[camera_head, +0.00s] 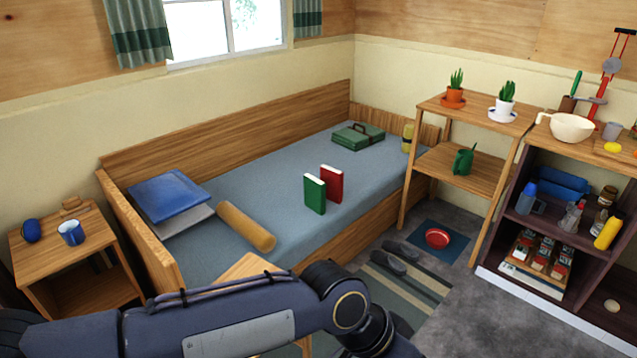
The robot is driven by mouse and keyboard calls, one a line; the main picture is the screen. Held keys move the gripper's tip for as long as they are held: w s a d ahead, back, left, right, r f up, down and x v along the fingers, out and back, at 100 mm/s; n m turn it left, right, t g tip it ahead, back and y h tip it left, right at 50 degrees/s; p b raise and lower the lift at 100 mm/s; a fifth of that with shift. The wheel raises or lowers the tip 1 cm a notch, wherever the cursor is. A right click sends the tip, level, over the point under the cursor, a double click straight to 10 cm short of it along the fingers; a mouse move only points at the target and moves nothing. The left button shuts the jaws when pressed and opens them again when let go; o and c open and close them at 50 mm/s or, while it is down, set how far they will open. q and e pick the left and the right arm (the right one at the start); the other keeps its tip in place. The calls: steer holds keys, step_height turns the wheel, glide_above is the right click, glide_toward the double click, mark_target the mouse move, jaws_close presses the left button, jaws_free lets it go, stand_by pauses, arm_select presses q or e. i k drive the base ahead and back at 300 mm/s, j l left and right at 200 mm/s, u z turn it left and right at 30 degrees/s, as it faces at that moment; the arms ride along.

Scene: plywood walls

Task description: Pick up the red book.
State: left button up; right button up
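The red book (333,184) stands upright on the blue-grey mattress of the bed (285,187). A green book (315,194) stands upright just in front of it and to its left, hiding a small part of it at most. My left arm reaches in from the left across the bottom of the view, well in front of the books. The end of this arm runs out at the bottom edge, and its gripper fingers do not show. My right gripper is not in view. Nothing touches the red book except the mattress under it.
A tan bolster (245,226) and a blue pillow (167,194) lie left of the books. A green case (358,135) lies behind them. A wooden plant stand (466,165) and a dark shelf (510,240) stand at right. Slippers (395,268) and a red bowl (437,238) are on the floor.

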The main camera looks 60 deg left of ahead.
mark_target(333, 178)
steer(key=i+j+u, duration=0.2)
steer(key=i+u, duration=0.3)
steer(key=i+l+u, duration=0.1)
steer(key=i+u, duration=0.35)
steer(key=i, duration=0.2)
steer(key=i+l+u, duration=0.25)
steer(key=i+u, duration=0.25)
steer(key=i+j+u, duration=0.1)
steer(key=i+u, duration=0.2)
steer(key=u, duration=0.15)
steer(key=i+u, duration=0.25)
steer(key=u, duration=0.15)
steer(key=i+u, duration=0.3)
steer(key=u, duration=0.15)
steer(key=i+l+u, duration=0.25)
steer(key=u, duration=0.15)
steer(key=i+l+u, duration=0.25)
steer(key=u, duration=0.2)
steer(key=i+l+u, duration=0.55)
steer(key=k+j, duration=0.05)
steer(key=j, duration=0.05)
